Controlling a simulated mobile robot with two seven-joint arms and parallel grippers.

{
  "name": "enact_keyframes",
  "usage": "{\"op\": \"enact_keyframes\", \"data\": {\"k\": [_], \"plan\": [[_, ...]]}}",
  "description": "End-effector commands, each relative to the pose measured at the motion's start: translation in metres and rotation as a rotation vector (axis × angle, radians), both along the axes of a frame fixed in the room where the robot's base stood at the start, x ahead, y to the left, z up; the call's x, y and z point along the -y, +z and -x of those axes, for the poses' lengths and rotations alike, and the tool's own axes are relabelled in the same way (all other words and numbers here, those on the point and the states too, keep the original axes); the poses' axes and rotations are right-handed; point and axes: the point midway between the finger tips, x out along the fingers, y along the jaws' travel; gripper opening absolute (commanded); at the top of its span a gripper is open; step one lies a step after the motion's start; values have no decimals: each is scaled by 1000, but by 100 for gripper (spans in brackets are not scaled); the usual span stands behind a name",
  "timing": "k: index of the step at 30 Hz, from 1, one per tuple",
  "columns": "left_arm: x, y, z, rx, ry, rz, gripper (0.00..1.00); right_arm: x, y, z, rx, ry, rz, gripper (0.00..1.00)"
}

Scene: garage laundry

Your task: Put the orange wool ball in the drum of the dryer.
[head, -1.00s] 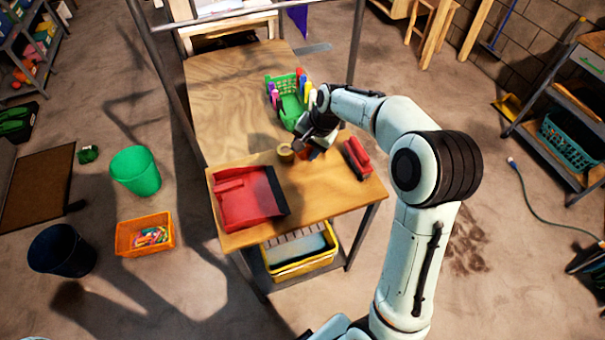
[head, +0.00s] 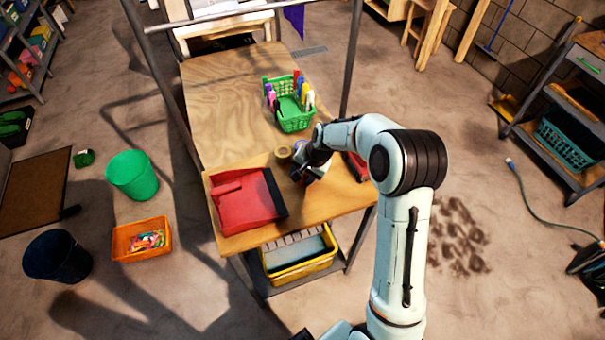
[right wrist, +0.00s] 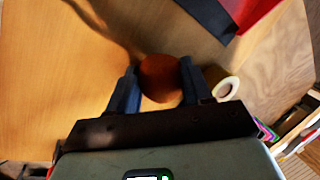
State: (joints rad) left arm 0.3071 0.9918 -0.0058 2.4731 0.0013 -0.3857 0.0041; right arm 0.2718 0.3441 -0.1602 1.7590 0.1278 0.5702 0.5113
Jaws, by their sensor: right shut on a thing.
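The orange wool ball (right wrist: 160,78) sits between the two fingers of my right gripper (right wrist: 160,85) in the right wrist view, with a finger touching it on each side. The right gripper is shut on it. In the head view my right gripper (head: 303,174) is over the near part of the wooden table (head: 230,90), beside the red dustpan. The ball is mostly hidden there by the gripper. I cannot make out the dryer or its drum in these views. My left gripper is not in view.
The red dustpan (head: 245,205), a tape roll (head: 283,152) and a green basket of bottles (head: 294,118) are on the table. Metal posts rise beside it. A green bin (head: 133,176), an orange crate (head: 125,243) and a dark bucket (head: 57,257) stand on the floor at left.

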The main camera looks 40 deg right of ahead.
Motion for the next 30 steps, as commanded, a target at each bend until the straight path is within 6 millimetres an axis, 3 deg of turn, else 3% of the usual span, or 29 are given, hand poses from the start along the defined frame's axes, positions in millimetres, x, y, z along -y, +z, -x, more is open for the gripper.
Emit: {"op": "enact_keyframes", "data": {"k": [4,5,7,15,19,30], "plan": [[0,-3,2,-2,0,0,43,0,-4,0,-1,0,0,20],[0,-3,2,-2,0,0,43,0,-4,0,-1,0,0,53],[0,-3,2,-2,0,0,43,0,-3,0,0,0,0,75],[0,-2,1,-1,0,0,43,0,-2,0,0,0,0,75],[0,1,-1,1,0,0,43,2,9,1,3,0,2,75],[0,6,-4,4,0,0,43,12,80,23,5,-1,1,75]]}}
